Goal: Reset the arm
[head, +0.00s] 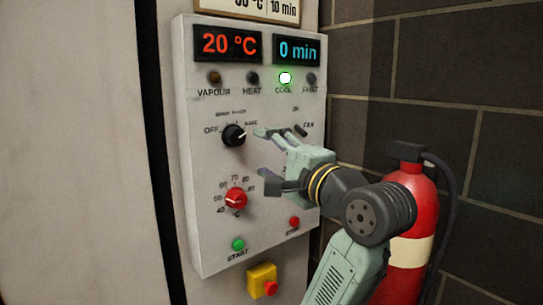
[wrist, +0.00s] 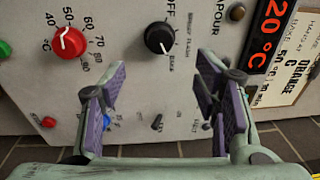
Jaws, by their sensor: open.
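My gripper (head: 264,158) is open and empty in front of the control panel (head: 199,175), with its fingers pointing at the panel face. In the wrist view its two purple-padded fingers (wrist: 162,88) stand wide apart with nothing between them. The black selector knob (head: 234,135) is just left of the fingers in the head view and points to BAKE; it also shows in the wrist view (wrist: 159,38). The red temperature knob (head: 236,199) is below the fingers, its pointer near 50 in the wrist view (wrist: 69,42). I cannot tell how far the fingertips are from the panel.
The fan switch (head: 300,130), green start button (head: 238,244) and red stop button (head: 294,222) are nearby. A fire extinguisher (head: 423,193) stands behind my arm by the brick wall.

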